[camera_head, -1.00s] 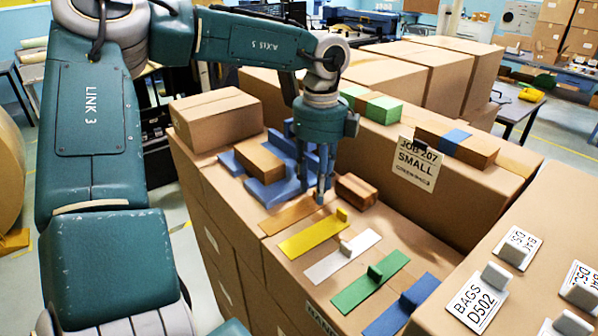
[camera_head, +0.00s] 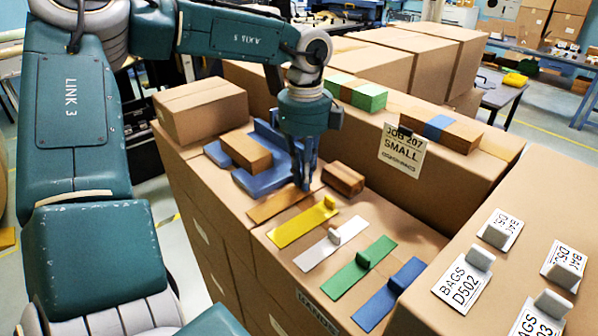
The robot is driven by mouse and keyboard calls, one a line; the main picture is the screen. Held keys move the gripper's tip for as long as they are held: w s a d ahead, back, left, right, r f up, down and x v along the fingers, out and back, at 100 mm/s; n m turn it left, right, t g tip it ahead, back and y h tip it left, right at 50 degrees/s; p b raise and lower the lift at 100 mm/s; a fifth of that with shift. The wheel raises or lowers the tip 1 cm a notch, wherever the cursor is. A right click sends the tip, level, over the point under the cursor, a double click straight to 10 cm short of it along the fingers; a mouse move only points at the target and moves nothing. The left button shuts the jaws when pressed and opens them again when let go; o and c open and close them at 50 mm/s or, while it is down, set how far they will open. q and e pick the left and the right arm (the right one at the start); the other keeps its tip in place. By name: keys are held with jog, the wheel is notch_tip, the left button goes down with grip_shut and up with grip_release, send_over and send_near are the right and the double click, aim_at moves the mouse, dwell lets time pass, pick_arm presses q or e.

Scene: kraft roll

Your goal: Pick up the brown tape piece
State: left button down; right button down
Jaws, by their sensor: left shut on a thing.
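The brown tape piece (camera_head: 270,207) is a flat strip on the cardboard box top, at the far end of a row of coloured strips. My left gripper (camera_head: 304,184) points down at its right end and is shut on it; the fingers hide the upright tab there. The strip looks flat on the box or very close to it; I cannot tell if it is lifted. My right gripper is not in view.
Yellow (camera_head: 303,223), white (camera_head: 316,250), green (camera_head: 359,268) and blue (camera_head: 390,295) strips with tabs lie nearer. A blue stand (camera_head: 262,184) holding a wooden block (camera_head: 245,151) and another brown block (camera_head: 343,179) flank the gripper. A taller box (camera_head: 420,165) rises behind.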

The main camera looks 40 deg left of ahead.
pick_arm(q)
notch_tip(320, 180, up, 20)
jog(key=b, duration=0.3)
jog(key=shift+f, duration=0.15)
